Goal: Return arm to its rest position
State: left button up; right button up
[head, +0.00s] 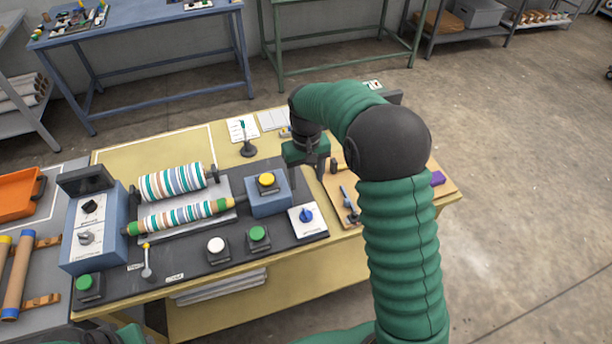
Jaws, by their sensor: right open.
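My right arm, green ribbed with black joints, rises from the bottom right and bends over the table. Its gripper (314,164) points down above the right part of the yellow table (190,322), just behind the blue box with a yellow button (268,193). The gripper is open, and I see nothing held between its fingers, which are small and partly dark against the scene. Only a bit of my left arm shows at the bottom left edge; its gripper is out of view.
The calender press (172,186) has two striped rollers. A control box (92,228), a small lever (147,262), several buttons and a blue knob (306,215) surround it. A wooden tool board (352,190) lies right of the gripper, partly behind my arm. Open floor (530,200) lies right.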

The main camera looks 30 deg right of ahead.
jog(key=shift+r, duration=0.35)
jog(key=s+a+f+n+t, duration=0.2)
jog(key=s+a+f, duration=0.2)
jog(key=s+a, duration=0.7)
jog(key=s, duration=0.5)
jog(key=shift+s+a+n+t, duration=0.2)
jog(key=shift+a+n+t, duration=0.05)
jog(key=shift+n+t, duration=0.05)
jog(key=shift+s, duration=0.1)
jog(key=shift+a, duration=0.15)
